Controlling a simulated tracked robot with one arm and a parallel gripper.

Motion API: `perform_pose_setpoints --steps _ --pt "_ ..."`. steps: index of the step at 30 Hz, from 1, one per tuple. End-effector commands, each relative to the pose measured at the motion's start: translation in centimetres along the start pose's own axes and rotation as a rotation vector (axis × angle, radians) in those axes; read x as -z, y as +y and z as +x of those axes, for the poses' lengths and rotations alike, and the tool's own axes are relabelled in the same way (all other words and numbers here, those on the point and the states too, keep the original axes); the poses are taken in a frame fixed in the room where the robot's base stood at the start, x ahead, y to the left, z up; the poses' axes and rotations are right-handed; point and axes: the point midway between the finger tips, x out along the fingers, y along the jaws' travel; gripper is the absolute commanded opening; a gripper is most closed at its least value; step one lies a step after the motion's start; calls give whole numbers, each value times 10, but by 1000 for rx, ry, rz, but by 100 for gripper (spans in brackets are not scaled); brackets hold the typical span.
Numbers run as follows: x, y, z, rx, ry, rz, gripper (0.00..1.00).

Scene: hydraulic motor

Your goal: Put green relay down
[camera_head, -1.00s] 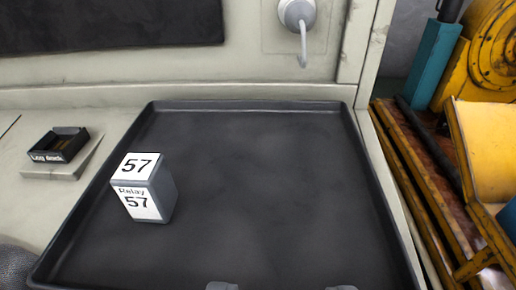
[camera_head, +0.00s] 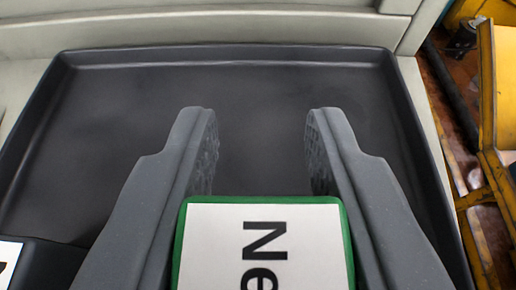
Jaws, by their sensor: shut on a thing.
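The green relay (camera_head: 264,245) is at the bottom centre, with a green edge and a white label reading "Ne", turned sideways. My gripper (camera_head: 262,125) has one grey finger on each side of it and is shut on it; the fingertips reach beyond the relay. The relay's lower part is cut off by the frame. The relay and fingers are over the dark tray (camera_head: 240,56). Whether the relay touches the tray floor is hidden.
A grey relay (camera_head: 40,262) with a white label is partly in view at the lower left, in the tray. The tray's far middle and right look bare. Yellow machinery (camera_head: 495,190) stands beyond the right rim.

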Motion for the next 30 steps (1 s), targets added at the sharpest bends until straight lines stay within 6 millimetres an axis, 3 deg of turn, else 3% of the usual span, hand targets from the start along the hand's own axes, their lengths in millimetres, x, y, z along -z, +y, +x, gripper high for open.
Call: perform_pose_setpoints --steps 12,24,25,27,30 --pt "-30 -2 16 3 -1 2 5" --pt "-34 -1 18 1 0 -1 5" --pt "-34 -1 17 1 0 -1 33" --pt "-33 -1 17 1 1 -1 49" --pt "-33 -1 17 1 1 0 49"
